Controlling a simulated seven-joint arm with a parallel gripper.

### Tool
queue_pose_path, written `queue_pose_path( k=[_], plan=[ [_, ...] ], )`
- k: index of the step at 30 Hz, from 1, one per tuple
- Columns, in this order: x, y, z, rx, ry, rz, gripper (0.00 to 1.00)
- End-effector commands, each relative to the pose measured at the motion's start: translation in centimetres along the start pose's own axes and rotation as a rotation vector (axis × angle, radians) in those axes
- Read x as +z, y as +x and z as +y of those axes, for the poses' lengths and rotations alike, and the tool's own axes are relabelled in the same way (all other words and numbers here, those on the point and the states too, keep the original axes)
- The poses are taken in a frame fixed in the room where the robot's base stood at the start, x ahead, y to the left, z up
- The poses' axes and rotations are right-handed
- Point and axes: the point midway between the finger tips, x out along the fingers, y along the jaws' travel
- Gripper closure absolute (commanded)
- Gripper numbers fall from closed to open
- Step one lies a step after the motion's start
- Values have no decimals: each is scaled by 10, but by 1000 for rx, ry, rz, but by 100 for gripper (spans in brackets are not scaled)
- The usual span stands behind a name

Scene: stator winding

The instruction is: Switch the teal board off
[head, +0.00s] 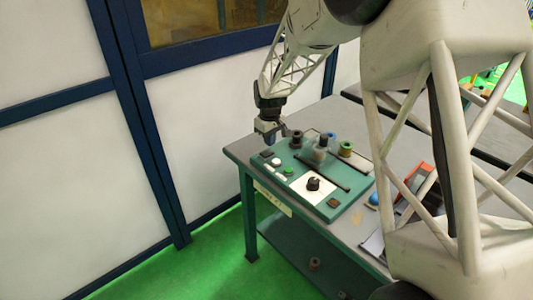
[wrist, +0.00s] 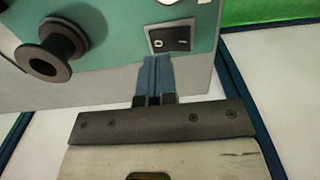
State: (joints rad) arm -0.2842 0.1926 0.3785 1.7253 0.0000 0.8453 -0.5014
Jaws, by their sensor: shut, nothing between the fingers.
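The teal board (head: 333,209) lies on the table in the head view, and its teal surface (wrist: 118,22) fills the top of the wrist view. A black rocker switch (wrist: 170,38) with a white round mark on its left half and a small light mark on its right half sits near the board's edge. In the head view the switch is a small dark patch (head: 266,153) at the board's left corner. My gripper (wrist: 155,60) is shut and empty, its blue fingertips just below the switch in the picture. It also shows over that corner (head: 268,137). I cannot tell whether the tips touch the switch.
A dark spool (wrist: 50,52) stands left of the fingers in the wrist view. Several spools, including a green one (head: 346,148), a green button (head: 289,170) and a white pad (head: 313,187) are on the board. A blue ball (head: 374,199) lies right of it.

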Motion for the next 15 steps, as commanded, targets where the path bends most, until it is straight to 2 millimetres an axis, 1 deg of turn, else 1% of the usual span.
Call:
queue_pose_path(
  k=[15],
  plan=[
    [0, -30, 0, 0, 0, 1, 100]
  ],
)
